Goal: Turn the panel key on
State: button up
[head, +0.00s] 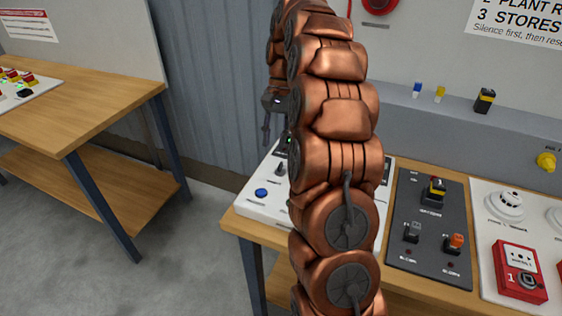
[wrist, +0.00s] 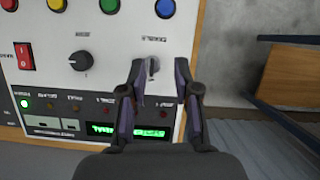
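The panel key (wrist: 151,68) stands in the white control panel (wrist: 40,84), just below a small label in the wrist view. My gripper (wrist: 159,75) is open, its two dark fingertips either side of the key. The left fingertip is very close to the key and a gap shows on the right; I cannot tell whether they touch. In the head view my gripper (head: 272,130) hangs over the back left of the panel (head: 250,213), and my arm hides the panel's middle. A small grey piece there (head: 280,169) is probably the key.
Near the key are a black knob (wrist: 80,61), a blue button (wrist: 165,8), a red rocker switch (wrist: 25,56) and a lit green display (wrist: 127,130). A dark switch panel (head: 428,240) and a red call point (head: 519,271) are at right. A wooden bench (head: 100,80) is at left.

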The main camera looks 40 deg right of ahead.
jog(key=m, duration=0.1)
send_near(281, 163)
jog(key=f, duration=0.2)
jog(key=shift+s+a+p+x, duration=0.15)
jog(key=shift+p+x, duration=0.4)
jog(key=shift+x, duration=1.35)
jog(key=shift+s+a+p+x, duration=0.15)
jog(key=shift+p+x, duration=0.35)
jog(key=shift+x, duration=1.4)
jog(key=shift+r, duration=0.15)
grip_shut()
